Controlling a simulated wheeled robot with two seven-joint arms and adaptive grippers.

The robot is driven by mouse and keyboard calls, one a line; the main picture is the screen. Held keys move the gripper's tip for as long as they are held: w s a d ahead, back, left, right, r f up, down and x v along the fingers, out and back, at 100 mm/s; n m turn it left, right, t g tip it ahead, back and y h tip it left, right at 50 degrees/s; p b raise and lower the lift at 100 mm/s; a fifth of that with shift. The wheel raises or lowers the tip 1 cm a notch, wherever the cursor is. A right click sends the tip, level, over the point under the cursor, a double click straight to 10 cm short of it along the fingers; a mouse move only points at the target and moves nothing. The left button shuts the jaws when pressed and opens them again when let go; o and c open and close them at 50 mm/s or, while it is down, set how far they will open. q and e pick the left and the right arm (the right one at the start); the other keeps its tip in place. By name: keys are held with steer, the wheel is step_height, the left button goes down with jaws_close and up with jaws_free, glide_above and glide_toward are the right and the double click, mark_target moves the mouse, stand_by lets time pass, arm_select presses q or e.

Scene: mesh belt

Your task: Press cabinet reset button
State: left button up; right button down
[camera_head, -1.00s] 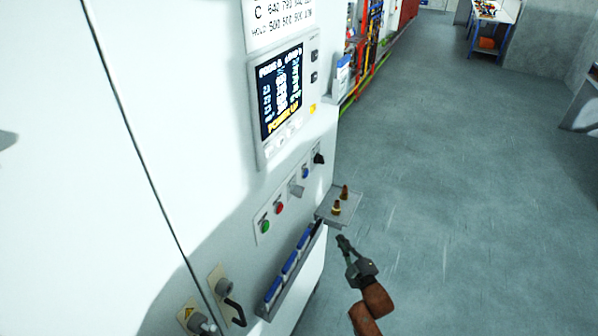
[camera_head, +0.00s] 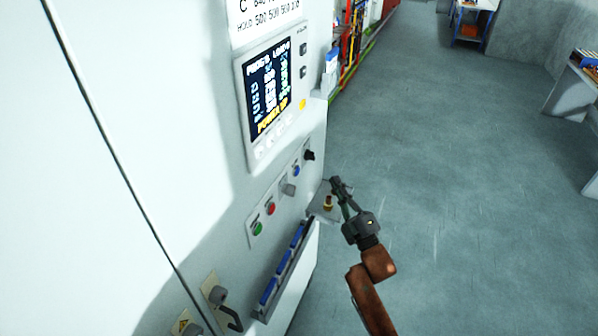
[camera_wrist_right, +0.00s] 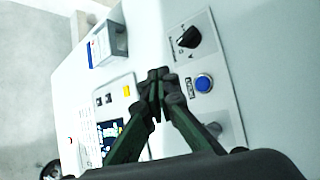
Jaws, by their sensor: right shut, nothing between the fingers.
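The blue button (camera_head: 296,170) sits in a row of controls on the white cabinet's front (camera_head: 150,120). In the right wrist view the blue button (camera_wrist_right: 203,83) is just right of my right gripper's fingertips (camera_wrist_right: 156,78), with a small unreadable label beside it. My right gripper (camera_head: 337,184) is shut and empty. In the head view it is to the right of the button, apart from the panel and over the small shelf. My left gripper is not in view.
The row also holds a black knob (camera_head: 309,155), a grey switch (camera_head: 287,188), a red button (camera_head: 270,208) and a green button (camera_head: 257,228). A small shelf (camera_head: 318,212) with a brass-coloured piece juts out below. A rail of blue items (camera_head: 268,291) runs beneath. Open floor lies right.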

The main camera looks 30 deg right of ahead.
mark_target(297, 171)
steer(key=w+a+b, duration=0.1)
steer(key=w+a, duration=0.4)
steer(key=w, duration=0.1)
steer(key=shift+w+a, duration=0.35)
steer(key=shift+w, duration=0.1)
stand_by(1.4)
steer(key=shift+w+a, duration=0.2)
steer(key=shift+a, duration=0.05)
steer(key=shift+w+a, duration=0.3)
steer(key=shift+w, duration=0.05)
stand_by(1.0)
steer(key=shift+s, duration=0.1)
steer(key=shift+s+d+p, duration=0.45)
steer(key=shift+s+d, duration=0.1)
steer(key=shift+s, duration=0.05)
